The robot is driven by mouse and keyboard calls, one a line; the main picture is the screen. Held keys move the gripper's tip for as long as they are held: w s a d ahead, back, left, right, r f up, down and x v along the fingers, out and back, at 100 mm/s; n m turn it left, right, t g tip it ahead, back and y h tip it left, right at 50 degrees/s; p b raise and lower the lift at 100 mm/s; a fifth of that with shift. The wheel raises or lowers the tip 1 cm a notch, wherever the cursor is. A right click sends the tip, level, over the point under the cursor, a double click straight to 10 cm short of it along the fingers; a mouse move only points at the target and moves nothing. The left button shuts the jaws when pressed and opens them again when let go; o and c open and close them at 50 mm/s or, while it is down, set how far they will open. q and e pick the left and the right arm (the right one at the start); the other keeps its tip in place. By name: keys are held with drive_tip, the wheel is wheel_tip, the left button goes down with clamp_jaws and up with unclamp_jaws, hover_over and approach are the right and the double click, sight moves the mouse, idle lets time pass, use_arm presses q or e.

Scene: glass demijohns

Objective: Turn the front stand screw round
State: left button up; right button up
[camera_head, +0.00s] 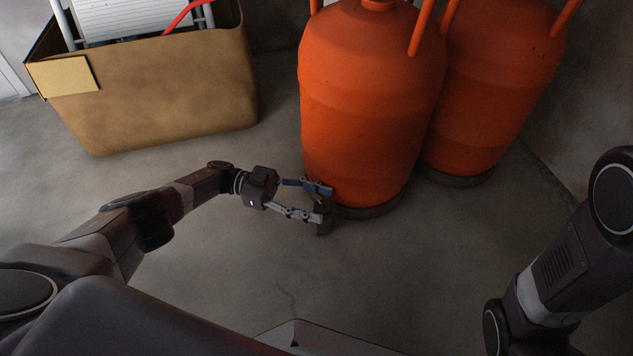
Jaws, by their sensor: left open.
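My left gripper (321,203) is open low down beside the front orange vessel (365,105). One finger is above the other in the picture, and both tips point right towards the foot of the vessel. A small dark upright piece (324,226) is at the fingertips, close to the dark round stand (372,211) under this vessel. It may be the front stand screw, but it is small and partly covered by the fingers. I cannot tell whether the fingers touch it. My right arm comes in at the right edge; its gripper is out of the frame.
A second orange vessel (492,85) stands behind and to the right on its own dark base (460,178). A tan box (160,95) holding pale slatted things stands at the upper left. The grey concrete floor (420,270) in front is clear.

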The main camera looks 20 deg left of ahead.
sight(316, 205)
use_arm(q)
drive_tip(key=shift+d+r, duration=0.1)
drive_tip(key=shift+r, duration=4.25)
